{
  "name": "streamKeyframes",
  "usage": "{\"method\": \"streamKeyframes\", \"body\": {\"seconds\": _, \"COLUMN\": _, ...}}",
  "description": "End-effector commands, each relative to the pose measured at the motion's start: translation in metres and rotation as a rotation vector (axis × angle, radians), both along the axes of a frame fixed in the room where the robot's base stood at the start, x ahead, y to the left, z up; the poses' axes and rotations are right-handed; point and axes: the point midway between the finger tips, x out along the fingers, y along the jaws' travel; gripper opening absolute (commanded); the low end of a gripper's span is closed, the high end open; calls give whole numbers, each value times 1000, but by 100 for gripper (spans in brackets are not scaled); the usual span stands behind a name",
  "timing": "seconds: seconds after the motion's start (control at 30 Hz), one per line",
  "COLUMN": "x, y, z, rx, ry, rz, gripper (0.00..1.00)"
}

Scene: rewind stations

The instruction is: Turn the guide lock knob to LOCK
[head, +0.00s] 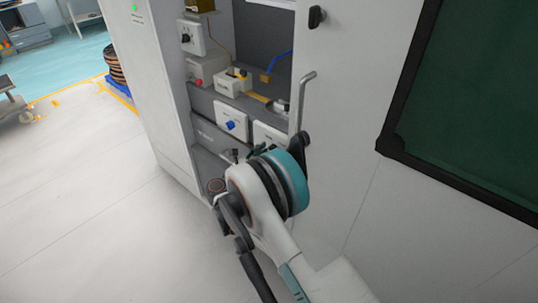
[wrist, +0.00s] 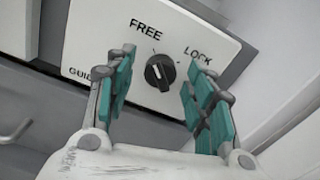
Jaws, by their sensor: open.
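The guide lock knob (wrist: 160,71) is a round black dial with a pale pointer mark on a white panel (wrist: 95,35) in the wrist view. The panel reads FREE at upper left of the knob and LOCK at upper right. The mark appears to point up toward FREE. My gripper (wrist: 160,62) is open, with one teal-padded finger to the left of the knob and one to the right. Gaps show between the knob and both fingers; depth is hard to judge. In the head view my arm hides the knob and part of a white panel (head: 270,135).
In the head view a panel with a blue knob (head: 232,122) stands to the left, inside the open cabinet. A dark green board (head: 470,100) is farther right.

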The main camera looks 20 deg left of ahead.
Motion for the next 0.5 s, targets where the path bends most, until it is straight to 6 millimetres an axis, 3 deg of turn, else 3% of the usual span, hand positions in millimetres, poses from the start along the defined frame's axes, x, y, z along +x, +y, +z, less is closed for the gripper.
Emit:
{"method": "streamKeyframes", "body": {"seconds": 0.37, "x": 6, "y": -2, "z": 1, "rx": 0, "ry": 0, "rz": -1, "gripper": 49}}
{"method": "streamKeyframes", "body": {"seconds": 0.5, "x": 5, "y": -2, "z": 1, "rx": 0, "ry": 0, "rz": -1, "gripper": 20}}
